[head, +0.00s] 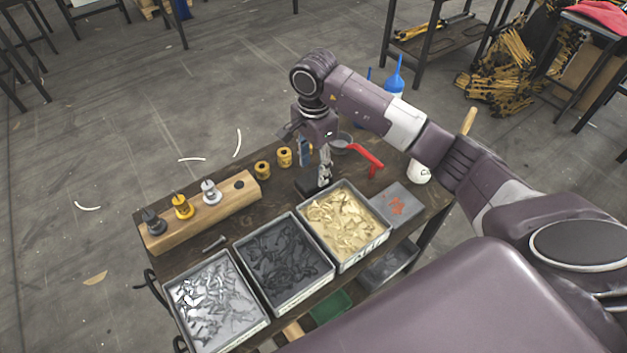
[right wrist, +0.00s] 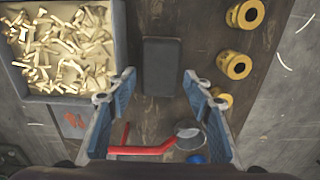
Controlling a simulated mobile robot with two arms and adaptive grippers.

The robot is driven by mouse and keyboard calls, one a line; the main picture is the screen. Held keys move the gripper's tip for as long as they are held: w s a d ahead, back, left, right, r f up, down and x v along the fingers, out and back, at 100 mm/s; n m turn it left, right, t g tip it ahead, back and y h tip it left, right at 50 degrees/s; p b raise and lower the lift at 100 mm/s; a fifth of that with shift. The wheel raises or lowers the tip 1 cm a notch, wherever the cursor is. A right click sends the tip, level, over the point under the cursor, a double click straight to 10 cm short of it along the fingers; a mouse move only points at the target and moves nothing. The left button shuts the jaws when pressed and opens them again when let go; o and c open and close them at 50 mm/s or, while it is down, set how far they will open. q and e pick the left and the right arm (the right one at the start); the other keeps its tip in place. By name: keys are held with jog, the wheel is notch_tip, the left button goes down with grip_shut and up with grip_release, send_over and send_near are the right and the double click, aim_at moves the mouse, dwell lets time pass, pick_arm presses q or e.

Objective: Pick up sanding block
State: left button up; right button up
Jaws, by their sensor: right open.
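The sanding block, a dark rectangular block (right wrist: 161,66), lies on the wooden bench top. It shows in the right wrist view just beyond and between my open fingertips. In the head view the dark block (head: 304,186) is partly hidden by my right gripper (head: 318,172), which hangs above it, pointing down. In the right wrist view my right gripper (right wrist: 160,78) is open with nothing between its blue-padded fingers. I cannot tell the exact height gap to the block. My left gripper is not in view.
A bin of brass-coloured rivets (head: 345,220) stands close beside the block, with dark (head: 285,262) and silver (head: 215,300) rivet bins beyond. Yellow cylinders (head: 284,157), a red-handled tool (head: 368,156), a grey mat (head: 398,205) and a wooden fixture (head: 222,208) are nearby.

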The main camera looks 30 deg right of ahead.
notch_tip(320, 180, down, 5)
jog(key=shift+r+p, duration=0.2)
jog(key=shift+p, duration=0.45)
jog(key=c, duration=0.8)
jog(key=shift+r, duration=0.1)
jog(key=shift+w+r, duration=0.1)
jog(key=shift+r, duration=0.55)
notch_tip(320, 180, up, 10)
jog(key=b, duration=0.2)
notch_tip(320, 180, up, 9)
send_over(314, 177)
jog(key=shift+f, duration=0.2)
